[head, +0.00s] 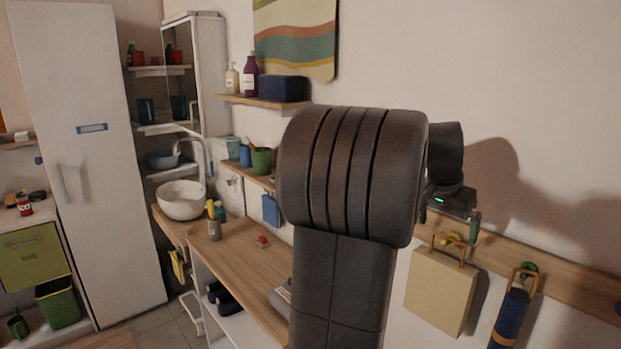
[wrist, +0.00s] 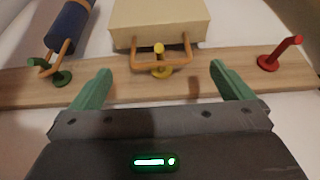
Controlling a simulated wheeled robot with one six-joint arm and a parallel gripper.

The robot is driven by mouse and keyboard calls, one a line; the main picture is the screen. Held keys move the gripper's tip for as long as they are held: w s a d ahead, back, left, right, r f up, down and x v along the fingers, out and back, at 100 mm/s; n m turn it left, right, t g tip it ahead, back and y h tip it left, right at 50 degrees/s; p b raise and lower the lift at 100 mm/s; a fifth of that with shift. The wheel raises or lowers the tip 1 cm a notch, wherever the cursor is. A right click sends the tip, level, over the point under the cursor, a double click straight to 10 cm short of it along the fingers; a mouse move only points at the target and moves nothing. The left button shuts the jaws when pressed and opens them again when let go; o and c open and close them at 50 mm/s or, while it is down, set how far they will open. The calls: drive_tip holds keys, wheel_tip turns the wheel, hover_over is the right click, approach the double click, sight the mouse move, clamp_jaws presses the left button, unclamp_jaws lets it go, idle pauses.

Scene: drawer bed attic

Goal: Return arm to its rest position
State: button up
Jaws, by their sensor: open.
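My gripper (wrist: 159,82) shows in the wrist view with its two green fingers spread wide and nothing between them. In the head view my dark arm fills the middle, and the gripper end is largely hidden behind it at the right. Ahead of the fingers in the wrist view is a wooden peg rail (wrist: 110,72). A beige bag (wrist: 160,20) hangs by its handle from the yellow peg (wrist: 160,60). The fingers are apart from the bag and the peg. The bag also shows in the head view (head: 440,290).
A dark blue rolled item (head: 508,318) hangs from a green peg, right of the bag. A red peg (wrist: 280,55) is bare. A wooden counter (head: 235,255) with a white basin (head: 181,200) stands left of my arm. A shelf (head: 262,102) holds bottles and a blue box.

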sight(447, 242)
drive_tip(key=p+x, duration=0.1)
drive_tip(key=x, duration=0.7)
drive_tip(key=shift+w+d+f, duration=0.1)
drive_tip(key=shift+f, duration=0.2)
drive_tip(key=shift+r, duration=0.35)
drive_tip(key=shift+s+a+r, duration=0.1)
drive_tip(key=shift+s+a, duration=0.2)
drive_tip(key=shift+a, duration=0.1)
drive_tip(key=shift+w+d, duration=0.1)
drive_tip(key=shift+d, duration=0.05)
